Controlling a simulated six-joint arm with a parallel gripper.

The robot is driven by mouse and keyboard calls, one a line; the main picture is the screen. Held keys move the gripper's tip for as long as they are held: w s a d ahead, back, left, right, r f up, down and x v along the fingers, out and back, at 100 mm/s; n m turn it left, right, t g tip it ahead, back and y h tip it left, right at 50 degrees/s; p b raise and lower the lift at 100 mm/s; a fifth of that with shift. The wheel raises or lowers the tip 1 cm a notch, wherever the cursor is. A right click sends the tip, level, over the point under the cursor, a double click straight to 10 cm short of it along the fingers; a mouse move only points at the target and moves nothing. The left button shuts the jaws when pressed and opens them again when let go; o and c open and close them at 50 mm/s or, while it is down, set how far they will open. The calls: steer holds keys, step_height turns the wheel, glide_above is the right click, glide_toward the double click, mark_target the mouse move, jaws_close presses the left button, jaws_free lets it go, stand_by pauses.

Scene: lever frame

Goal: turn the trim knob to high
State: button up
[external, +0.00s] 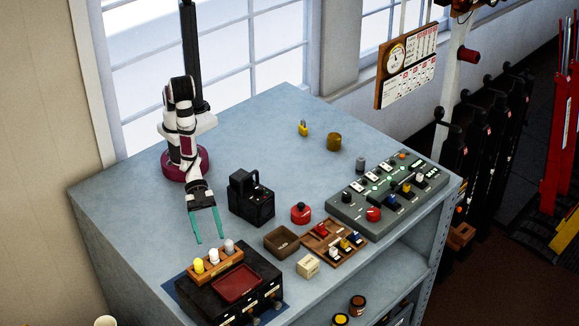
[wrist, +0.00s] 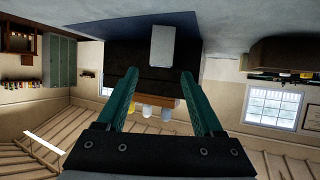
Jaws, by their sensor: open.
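A grey control panel (external: 388,193) lies at the right of the bench. It carries a black knob (external: 346,197), a red knob (external: 373,214), several small levers and green marks. The labels are too small to read, so I cannot tell which knob is the trim knob or where it points. My gripper (external: 210,239) is open and empty, pointing down at the left of the bench, well away from the panel. In the wrist view my gripper (wrist: 160,74) shows two green fingers spread apart, with nothing between them. I cannot make out the panel there.
A black box (external: 250,197) and a red round button (external: 301,213) stand between my gripper and the panel. A wooden rack (external: 217,267) of bulbs sits on a black case below my gripper. A brown tray (external: 334,243) holds small levers. The back bench is mostly clear.

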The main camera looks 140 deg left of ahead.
steer(key=w+g, duration=0.1)
steer(key=w+a+r+g, duration=0.1)
steer(key=w, duration=0.1)
steer(key=shift+w+a+r+y, duration=0.15)
steer(key=shift+w+a+y, duration=0.05)
steer(key=shift+y, duration=0.2)
steer(key=w+a+r+n+g+y, duration=0.2)
steer(key=w+a+n, duration=0.1)
steer(key=w+a, duration=0.25)
steer(key=n+g+y, duration=0.6)
steer(key=n+y, duration=0.1)
steer(key=n, duration=1.1)
glide_toward(347, 194)
steer(key=shift+g, duration=0.3)
steer(key=x, duration=0.8)
steer(key=shift+w, duration=0.2)
steer(key=shift+a+f, duration=0.15)
steer(key=shift+f, duration=0.1)
jaws_close()
